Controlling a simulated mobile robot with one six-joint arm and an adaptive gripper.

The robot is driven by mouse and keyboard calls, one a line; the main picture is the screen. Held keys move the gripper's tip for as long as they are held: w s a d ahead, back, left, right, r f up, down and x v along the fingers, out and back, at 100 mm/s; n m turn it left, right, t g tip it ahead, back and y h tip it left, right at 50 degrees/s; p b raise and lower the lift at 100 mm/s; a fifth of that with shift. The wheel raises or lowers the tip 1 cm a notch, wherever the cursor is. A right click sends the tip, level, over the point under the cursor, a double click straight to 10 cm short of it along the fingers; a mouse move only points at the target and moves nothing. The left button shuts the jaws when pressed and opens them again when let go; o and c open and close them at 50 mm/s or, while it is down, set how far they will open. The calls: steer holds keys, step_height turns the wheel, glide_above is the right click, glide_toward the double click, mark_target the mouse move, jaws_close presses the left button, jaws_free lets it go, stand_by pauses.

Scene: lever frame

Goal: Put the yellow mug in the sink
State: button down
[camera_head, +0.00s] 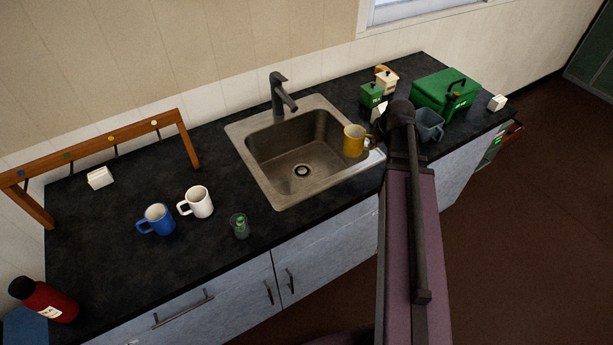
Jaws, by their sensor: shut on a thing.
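The yellow mug (354,141) is in the head view, over the right rim of the sink as seen from here. My gripper (374,143) is at the mug's right side and is shut on it, with my arm hiding most of the fingers. The mug looks upright and seems held above the counter, though its exact height is hard to tell. The sink (265,178) is a steel basin set in the dark counter, empty, with a drain in its floor. A dark faucet (280,92) stands at its back edge.
A white mug (198,202), a blue mug (157,219) and a green glass (240,226) stand left of the sink. A grey-blue mug (430,124), green canister (372,95) and green box (444,92) are at right. A wooden lever frame (95,150) stands at left.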

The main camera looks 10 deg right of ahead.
steer(key=w+a+f+n+g+y+b, duration=0.1)
steer(key=w+a+f+n+y+b, duration=0.2)
steer(key=w+a+f+n+b, duration=0.5)
steer(key=w+a+f+b, duration=0.8)
steer(key=shift+a+f+n+g, duration=0.3)
steer(key=shift+a, duration=0.1)
steer(key=shift+f+b, duration=0.1)
steer(key=shift+b, duration=0.2)
step_height(320, 180, down, 6)
steer(key=b, duration=0.6)
steer(key=shift+f+b, duration=1.9)
steer(key=shift+f, duration=0.1)
